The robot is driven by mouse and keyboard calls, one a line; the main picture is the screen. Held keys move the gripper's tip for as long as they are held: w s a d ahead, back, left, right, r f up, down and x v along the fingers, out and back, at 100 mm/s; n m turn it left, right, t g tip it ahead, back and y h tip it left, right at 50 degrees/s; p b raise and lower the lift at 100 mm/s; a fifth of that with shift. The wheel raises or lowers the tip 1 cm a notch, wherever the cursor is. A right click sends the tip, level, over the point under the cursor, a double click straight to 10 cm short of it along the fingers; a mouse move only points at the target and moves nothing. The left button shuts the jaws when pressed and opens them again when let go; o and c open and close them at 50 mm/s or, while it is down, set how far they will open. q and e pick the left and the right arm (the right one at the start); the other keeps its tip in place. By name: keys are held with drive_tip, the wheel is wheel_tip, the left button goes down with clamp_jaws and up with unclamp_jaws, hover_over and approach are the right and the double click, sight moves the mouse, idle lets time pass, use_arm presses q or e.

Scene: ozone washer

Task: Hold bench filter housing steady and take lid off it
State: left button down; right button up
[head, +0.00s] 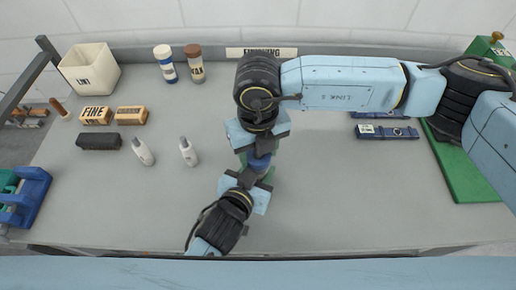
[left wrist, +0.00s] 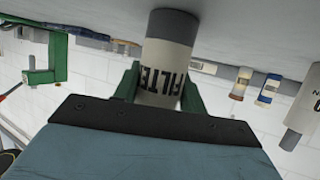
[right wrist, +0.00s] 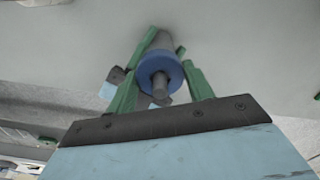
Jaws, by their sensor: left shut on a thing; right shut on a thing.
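The filter housing (left wrist: 163,60) is a pale cylinder with dark lettering and a grey band, standing on the bench in the left wrist view. My left gripper (head: 246,183) is shut around it; its green fingers flank the body. The blue lid (right wrist: 160,72), a round disc with a grey knob (right wrist: 160,86), is between the green fingers of my right gripper (right wrist: 160,88) in the right wrist view. The lid (head: 259,162) also shows in the head view, below my right gripper. The grippers hide most of the housing there, and I cannot tell whether a gap separates lid and housing.
At the bench's left are a cream bin (head: 90,68), wooden blocks (head: 131,115), a dark block (head: 98,141) and small white bottles (head: 188,152). Two jars (head: 194,63) stand behind.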

drive_tip(key=o, duration=1.1)
drive_tip(key=shift+r, duration=0.15)
wheel_tip(320, 180, up, 4)
drive_tip(key=shift+r, duration=0.15)
drive_tip(key=shift+c, duration=0.4)
drive_tip(key=m, duration=0.2)
drive_tip(key=r+m, duration=0.1)
drive_tip(key=shift+a+m, duration=0.1)
drive_tip(key=shift+m, duration=0.3)
drive_tip(key=m, duration=0.1)
drive_tip(key=r+m, duration=0.1)
drive_tip(key=m, duration=0.1)
drive_tip(key=shift+m, duration=0.3)
drive_tip(key=m, duration=0.3)
drive_tip(key=r+m, duration=0.1)
drive_tip(key=m, duration=0.1)
drive_tip(key=shift+r+m, duration=0.15)
drive_tip(key=shift+m, duration=0.25)
drive_tip(key=shift+f, duration=3.95)
